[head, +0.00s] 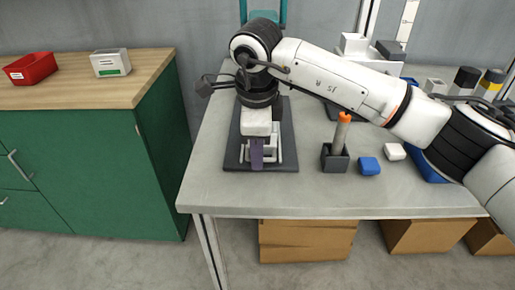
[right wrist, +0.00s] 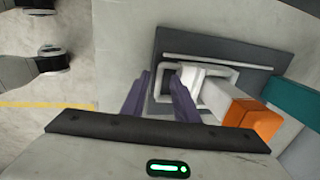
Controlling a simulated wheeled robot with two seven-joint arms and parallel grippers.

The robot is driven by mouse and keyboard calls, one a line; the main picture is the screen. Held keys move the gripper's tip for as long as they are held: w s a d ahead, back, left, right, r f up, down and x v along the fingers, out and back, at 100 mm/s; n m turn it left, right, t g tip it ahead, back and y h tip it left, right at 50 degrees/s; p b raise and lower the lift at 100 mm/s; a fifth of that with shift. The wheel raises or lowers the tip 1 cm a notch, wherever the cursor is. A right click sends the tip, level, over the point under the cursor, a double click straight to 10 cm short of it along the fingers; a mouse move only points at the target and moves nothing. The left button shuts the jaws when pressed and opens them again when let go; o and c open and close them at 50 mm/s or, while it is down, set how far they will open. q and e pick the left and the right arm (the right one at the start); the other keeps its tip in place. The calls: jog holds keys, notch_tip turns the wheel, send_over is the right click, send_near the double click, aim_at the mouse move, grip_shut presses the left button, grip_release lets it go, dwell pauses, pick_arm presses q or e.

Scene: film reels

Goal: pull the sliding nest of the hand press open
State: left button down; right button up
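The hand press stands at the left of the grey table, on a dark base plate (head: 233,158) with a teal frame (head: 283,12) rising behind my arm. The sliding nest's white handle (head: 277,152) is at the front of the plate. It also shows as a pale looped bar (right wrist: 236,71) in the right wrist view. My right gripper (head: 257,167) points down over it, its purple fingers (right wrist: 160,78) apart with one bar of the handle seemingly between them. I cannot tell whether they touch it. My arm hides much of the press. My left gripper is not in view.
An orange-topped grey cylinder in a dark holder (head: 335,162), a blue block (head: 369,166) and a white block (head: 395,152) stand right of the press. A green cabinet (head: 155,140) is at left, across a gap. The table's front strip is clear.

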notch_tip(320, 180, up, 10)
jog(key=s, duration=0.2)
dwell(0.3)
jog(key=shift+a, duration=0.1)
